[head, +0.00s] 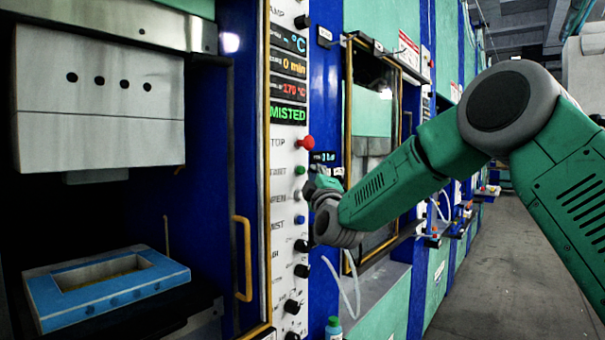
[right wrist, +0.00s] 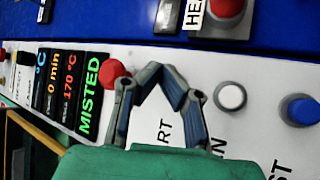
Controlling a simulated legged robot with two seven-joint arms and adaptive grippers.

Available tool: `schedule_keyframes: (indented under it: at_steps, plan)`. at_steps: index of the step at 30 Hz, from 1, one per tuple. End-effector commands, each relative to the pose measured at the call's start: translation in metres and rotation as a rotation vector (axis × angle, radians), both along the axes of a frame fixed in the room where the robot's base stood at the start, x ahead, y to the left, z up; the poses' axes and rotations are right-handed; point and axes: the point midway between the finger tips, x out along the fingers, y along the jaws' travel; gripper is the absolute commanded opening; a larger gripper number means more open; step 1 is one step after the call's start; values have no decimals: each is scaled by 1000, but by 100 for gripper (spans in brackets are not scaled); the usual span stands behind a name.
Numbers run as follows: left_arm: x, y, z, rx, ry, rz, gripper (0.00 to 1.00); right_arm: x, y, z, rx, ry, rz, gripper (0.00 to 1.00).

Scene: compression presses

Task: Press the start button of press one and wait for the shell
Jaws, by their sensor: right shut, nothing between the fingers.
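The press (head: 278,20) at the left has a white control panel (head: 284,145) with a red stop button (head: 306,143) and, below it, the green start button (head: 299,170). My right gripper (head: 318,186) is shut and empty, close beside the panel at start-button height; I cannot tell whether it touches. In the right wrist view its fingers (right wrist: 165,75) converge over the panel, between the red stop button (right wrist: 113,73) and a white button (right wrist: 230,96). The green button does not show there. No shell is visible. My left gripper is not in view.
The chamber holds a blue-framed mould (head: 105,285) under a grey upper block (head: 100,100), with a clear gap between. The panel display (head: 287,114) reads MISTED. A yellow handle (head: 242,258) is by the panel. A second press (head: 372,130) stands behind my arm.

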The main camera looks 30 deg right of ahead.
Motion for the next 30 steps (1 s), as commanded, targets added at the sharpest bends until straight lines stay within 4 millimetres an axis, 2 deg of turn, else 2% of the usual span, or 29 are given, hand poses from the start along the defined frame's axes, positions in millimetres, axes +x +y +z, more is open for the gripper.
schedule_keyframes:
  at_steps: [30]
  plan:
    - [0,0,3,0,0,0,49,10,6,2,-1,1,0,0]
